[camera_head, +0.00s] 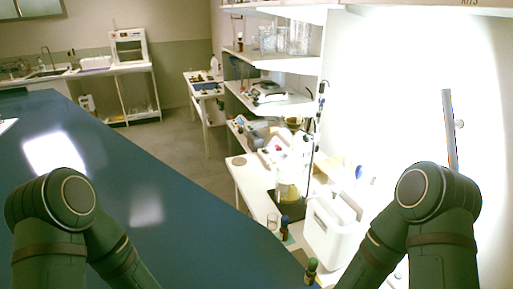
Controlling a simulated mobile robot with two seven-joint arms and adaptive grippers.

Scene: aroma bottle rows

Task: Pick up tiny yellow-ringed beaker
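I cannot make out a yellow ring on any beaker for certain. A small clear glass beaker (272,221) stands on the white bench at the right, near its front edge; it is too small to tell its ring colour. A larger glass vessel with yellowish contents (288,191) stands behind it on a dark base. Both of my arms reach down out of the bottom of the picture, the left over the blue table and the right in front of the white bench. Neither gripper shows.
Shelves (283,103) with glassware rise behind. The blue table (115,165) is mostly clear.

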